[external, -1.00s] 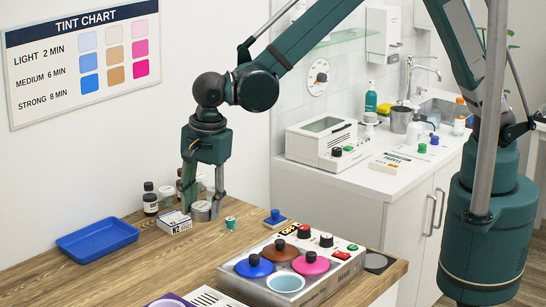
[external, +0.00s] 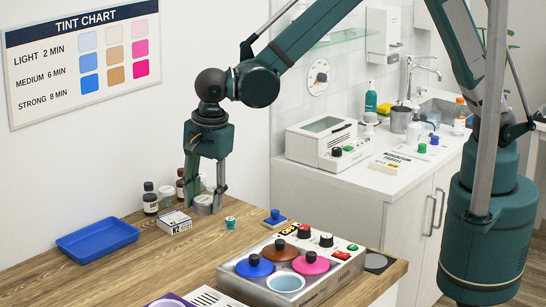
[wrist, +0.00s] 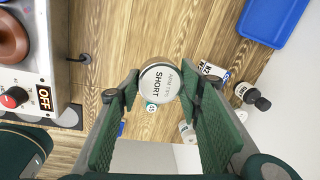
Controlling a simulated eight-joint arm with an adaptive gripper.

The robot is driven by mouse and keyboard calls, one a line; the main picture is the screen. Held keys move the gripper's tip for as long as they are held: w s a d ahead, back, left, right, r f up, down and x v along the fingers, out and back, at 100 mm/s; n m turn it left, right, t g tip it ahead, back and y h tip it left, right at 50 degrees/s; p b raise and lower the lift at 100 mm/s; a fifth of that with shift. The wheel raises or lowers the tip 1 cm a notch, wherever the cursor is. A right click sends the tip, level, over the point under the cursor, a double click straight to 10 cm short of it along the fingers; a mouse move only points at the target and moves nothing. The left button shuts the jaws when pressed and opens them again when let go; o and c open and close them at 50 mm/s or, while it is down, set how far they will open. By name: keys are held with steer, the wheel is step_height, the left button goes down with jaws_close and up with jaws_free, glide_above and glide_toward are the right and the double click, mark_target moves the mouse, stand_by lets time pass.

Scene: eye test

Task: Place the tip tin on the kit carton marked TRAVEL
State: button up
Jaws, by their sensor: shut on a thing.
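The tip tin (external: 204,203) is a small round silvery tin with a pale lid. In the wrist view the tin (wrist: 159,84) shows lettering that ends in SHORT. My gripper (external: 205,201) is shut on the tin, with one finger on each side, and holds it just above the wooden counter. A flat white carton (external: 390,163) lies on the white side counter at the back right; its small lettering looks like TRAVEL. My gripper is well to the left of that carton, on the other counter. The tin's underside is hidden.
A small white carton (external: 174,222) and dark bottles (external: 150,198) stand close by my gripper. A blue tray (external: 98,240) lies left. A multi-pot heater (external: 290,270) fills the front right. A white cabinet device (external: 320,142) stands left of the flat carton.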

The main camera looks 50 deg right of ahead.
steer(key=w+d+r+m, duration=0.15)
steer(key=w+d, duration=0.25)
steer(key=d, duration=1.1)
steer(key=w+d+m, duration=0.3)
steer(key=w+d, duration=0.1)
steer(key=d, duration=1)
steer(key=w+d+m, duration=0.2)
steer(key=w+d, duration=0.2)
steer(key=d, duration=1.1)
steer(key=m+h, duration=0.1)
steer(key=m, duration=0.7)
glide_above(384, 160)
steer(key=f, duration=0.1)
steer(key=shift+s+a+g+b, duration=0.1)
steer(key=shift+a+g+b, duration=0.1)
steer(key=shift+g+b, duration=0.25)
steer(key=shift+f+b, duration=0.5)
steer(key=shift+f, duration=2.4)
steer(key=shift+f, duration=0.15)
steer(key=shift+f+b, duration=0.35)
steer(key=shift+f, duration=1.6)
